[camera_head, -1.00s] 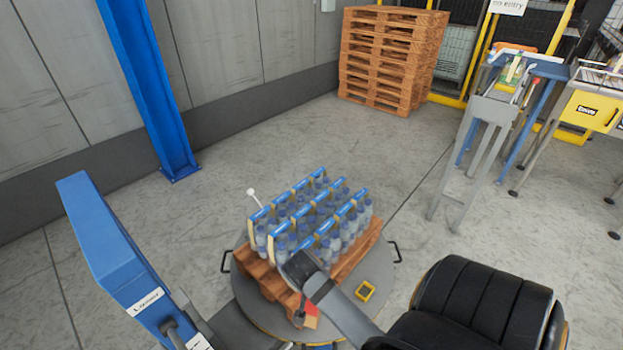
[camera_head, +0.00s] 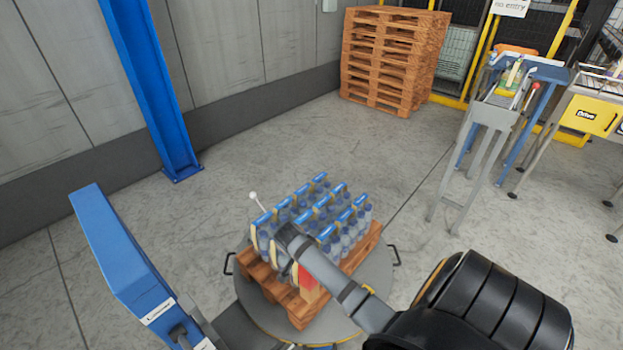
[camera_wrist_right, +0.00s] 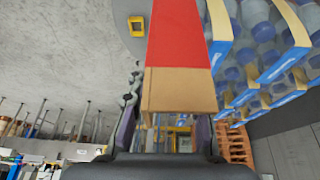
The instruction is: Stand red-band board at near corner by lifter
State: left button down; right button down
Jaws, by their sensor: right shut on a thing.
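The red-band board (camera_wrist_right: 175,40) is a tan corner board with a wide red band. My right gripper (camera_wrist_right: 165,128) is shut on its tan end. In the head view the board (camera_head: 307,279) shows by the near side of the bottle load, partly behind my right gripper (camera_head: 284,240) and arm. I cannot tell whether it touches the bottles or the pallet. The load of blue-capped bottle packs (camera_head: 345,232) sits on a wooden pallet (camera_head: 301,312) on a round grey lifter (camera_head: 375,300). My left gripper is out of view.
A blue machine housing (camera_head: 125,255) stands left of the lifter. A white-knobbed rod (camera_head: 254,197) stands at the load's left corner. A blue column (camera_head: 150,90), stacked pallets (camera_head: 390,60) and a grey stand (camera_head: 490,120) are farther back. The floor between is clear.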

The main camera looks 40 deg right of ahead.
jog(key=shift+w+d+f, duration=0.1)
jog(key=shift+w+f, duration=0.15)
jog(key=shift+f, duration=0.6)
jog(key=shift+w+d+f, duration=0.1)
jog(key=shift+w+f, duration=0.2)
jog(key=shift+f, duration=0.6)
jog(key=shift+w+f, duration=0.25)
jog(key=shift+f, duration=0.6)
jog(key=c, duration=1)
grip_release()
jog(key=b+v, duration=0.1)
jog(key=v, duration=1.1)
